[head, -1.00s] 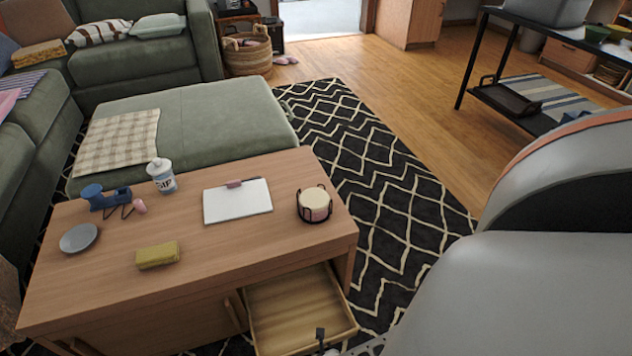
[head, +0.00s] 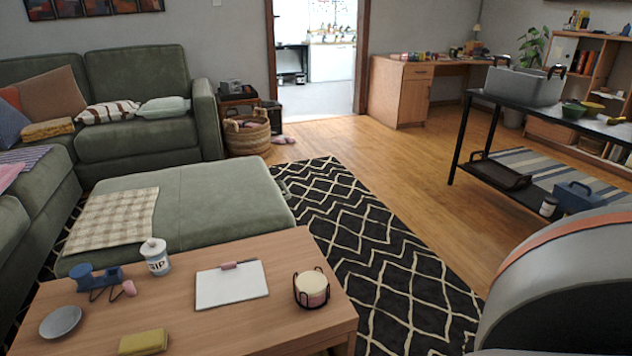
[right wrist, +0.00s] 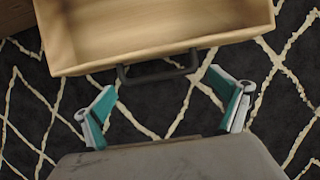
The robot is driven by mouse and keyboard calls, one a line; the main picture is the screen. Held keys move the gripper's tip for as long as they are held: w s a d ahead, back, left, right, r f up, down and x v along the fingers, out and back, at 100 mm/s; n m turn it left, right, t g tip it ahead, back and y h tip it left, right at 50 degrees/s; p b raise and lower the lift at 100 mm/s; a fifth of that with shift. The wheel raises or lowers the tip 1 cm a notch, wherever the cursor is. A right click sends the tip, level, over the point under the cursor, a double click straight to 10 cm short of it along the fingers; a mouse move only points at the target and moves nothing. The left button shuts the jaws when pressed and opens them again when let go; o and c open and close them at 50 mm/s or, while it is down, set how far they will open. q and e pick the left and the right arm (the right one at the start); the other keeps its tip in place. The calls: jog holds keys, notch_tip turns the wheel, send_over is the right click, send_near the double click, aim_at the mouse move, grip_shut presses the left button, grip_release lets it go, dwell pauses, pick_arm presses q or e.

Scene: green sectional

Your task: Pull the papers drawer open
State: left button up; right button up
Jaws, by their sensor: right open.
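In the right wrist view the wooden drawer (right wrist: 130,48) stands pulled out, and its inside looks empty. Its dark bar handle (right wrist: 158,74) is on the front face. My right gripper (right wrist: 160,90) is open, with its two teal-padded fingers on either side of the handle's ends and a little short of the drawer front. It holds nothing. In the head view the wooden table (head: 200,330) shows only its top; the drawer and my right gripper are below the frame. My left gripper is not seen.
The patterned rug (head: 380,250) to the right is clear.

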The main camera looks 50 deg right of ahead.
notch_tip(320, 180, up, 10)
dwell(0.7)
dwell(0.5)
